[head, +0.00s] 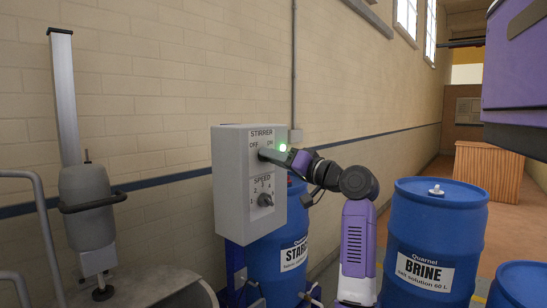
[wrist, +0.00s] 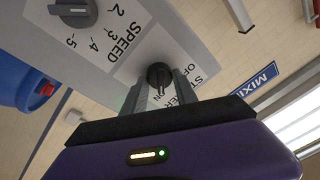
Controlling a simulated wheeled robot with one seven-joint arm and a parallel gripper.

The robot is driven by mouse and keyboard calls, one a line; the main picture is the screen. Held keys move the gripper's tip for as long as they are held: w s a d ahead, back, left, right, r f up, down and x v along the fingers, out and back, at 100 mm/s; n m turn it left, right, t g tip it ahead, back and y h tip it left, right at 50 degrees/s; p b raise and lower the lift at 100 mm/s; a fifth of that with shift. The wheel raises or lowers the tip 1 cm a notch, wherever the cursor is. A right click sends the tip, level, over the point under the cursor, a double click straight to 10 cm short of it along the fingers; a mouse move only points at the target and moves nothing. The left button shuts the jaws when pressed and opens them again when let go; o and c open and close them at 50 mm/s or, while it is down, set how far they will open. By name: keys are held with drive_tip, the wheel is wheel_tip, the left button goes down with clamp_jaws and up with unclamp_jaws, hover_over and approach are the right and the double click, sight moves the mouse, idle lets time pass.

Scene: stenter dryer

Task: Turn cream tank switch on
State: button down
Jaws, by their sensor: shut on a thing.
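The grey control box (head: 235,205) on the wall side carries the label STIRRER with OFF and ON at its top and a SPEED dial below. The small black stirrer switch (wrist: 159,75) shows in the wrist view between my fingertips. My gripper (wrist: 160,86) is shut on this switch. In the head view my gripper (head: 267,154) reaches the box's upper face from the right and hides the switch. A green light glows by the ON label, at my gripper; I cannot tell whether it belongs to the box. The switch's exact pointing direction is unclear.
The speed knob (head: 265,199) sits just below my gripper; it also shows in the wrist view (wrist: 72,12). A blue STAR-labelled drum (head: 285,262) stands behind the box. A blue BRINE drum (head: 437,225) stands to the right. A grey stirrer unit (head: 87,205) stands at left.

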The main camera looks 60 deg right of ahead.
drive_tip(key=c, duration=1)
unclamp_jaws()
drive_tip(key=shift+o, duration=0.2)
drive_tip(key=shift+s, duration=0.1)
drive_tip(key=b+v, duration=0.2)
drive_tip(key=v, duration=0.5)
drive_tip(key=shift+s, duration=0.35)
